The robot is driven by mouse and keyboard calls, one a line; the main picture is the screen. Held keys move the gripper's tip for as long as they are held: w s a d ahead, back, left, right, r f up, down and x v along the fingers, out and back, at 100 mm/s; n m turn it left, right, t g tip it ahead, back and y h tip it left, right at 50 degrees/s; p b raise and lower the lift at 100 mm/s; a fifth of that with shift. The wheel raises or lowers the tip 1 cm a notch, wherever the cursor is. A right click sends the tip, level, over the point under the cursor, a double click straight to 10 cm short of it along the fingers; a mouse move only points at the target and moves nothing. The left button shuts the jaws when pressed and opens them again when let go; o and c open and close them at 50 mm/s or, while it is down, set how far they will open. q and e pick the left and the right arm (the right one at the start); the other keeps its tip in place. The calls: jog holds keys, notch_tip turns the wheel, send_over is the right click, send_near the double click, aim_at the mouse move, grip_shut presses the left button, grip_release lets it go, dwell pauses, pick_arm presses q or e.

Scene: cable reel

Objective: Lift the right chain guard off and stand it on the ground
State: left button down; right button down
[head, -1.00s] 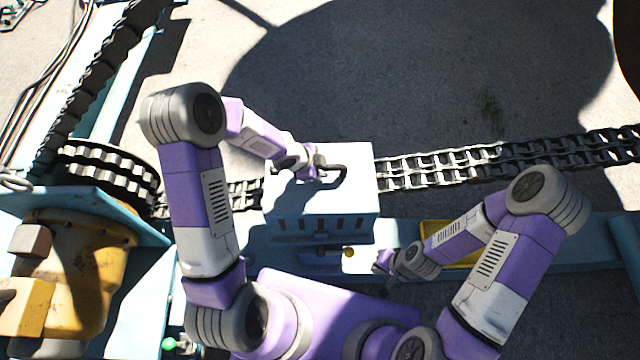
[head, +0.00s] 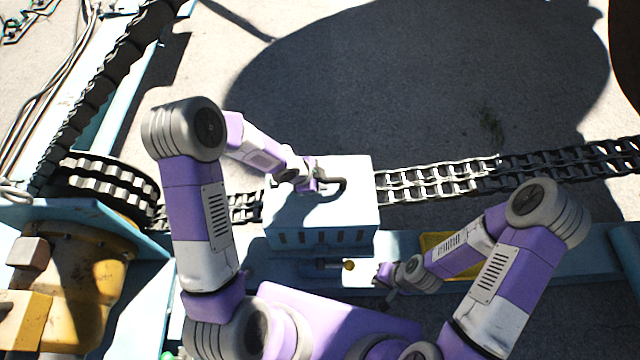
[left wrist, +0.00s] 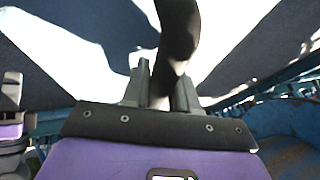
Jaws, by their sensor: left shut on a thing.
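The right chain guard (head: 350,208) is a pale blue-white box with slots along its front side and a dark handle (head: 336,184) on top. It sits over the chain in the middle of the head view. My left gripper (head: 316,186) is at the handle, shut on it. In the left wrist view the dark curved handle (left wrist: 178,38) stands between the two fingers, with the pale guard top (left wrist: 98,38) beyond. My right gripper (head: 382,276) hangs low, in front and to the right of the guard; its fingers are too small to read. Whether the guard still touches its supports is hidden.
A double chain (head: 430,178) runs from the guard to the right. A toothed sprocket (head: 108,184) and a yellow motor housing (head: 85,280) stand at left. A yellow tray (head: 440,243) lies behind my right forearm. Open shadowed ground (head: 420,80) spreads beyond the chain.

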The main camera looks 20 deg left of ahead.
pick_arm(q)
notch_tip(320, 180, up, 19)
jog(key=p, duration=1.2)
jog(key=shift+f, duration=0.15)
jog(key=shift+w, duration=0.1)
notch_tip(320, 180, up, 5)
jog(key=p, duration=0.5)
jog(key=shift+d, duration=0.15)
